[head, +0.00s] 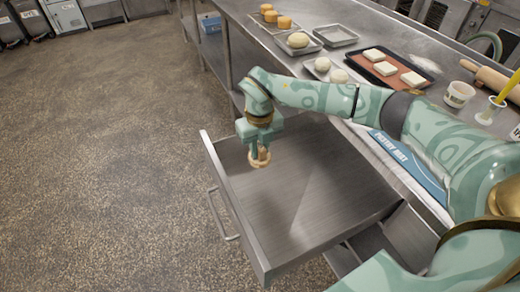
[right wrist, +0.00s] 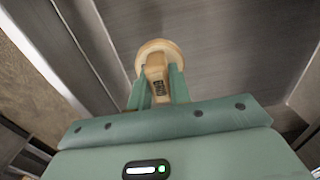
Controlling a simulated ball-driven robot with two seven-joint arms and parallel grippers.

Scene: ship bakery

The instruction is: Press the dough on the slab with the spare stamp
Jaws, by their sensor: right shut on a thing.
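My right gripper (head: 259,147) is shut on a pale wooden stamp (head: 261,159) and holds it over the open drawer, by its front left part. In the right wrist view the stamp (right wrist: 157,72) has a round head and a handle with dark lettering between the fingers. The lettering is too small to read surely. Another dough ball (head: 298,40) sits on a small metal tray. I cannot tell which surface is the slab. My left gripper is not in view.
The metal drawer (head: 330,200) is pulled out and looks empty.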

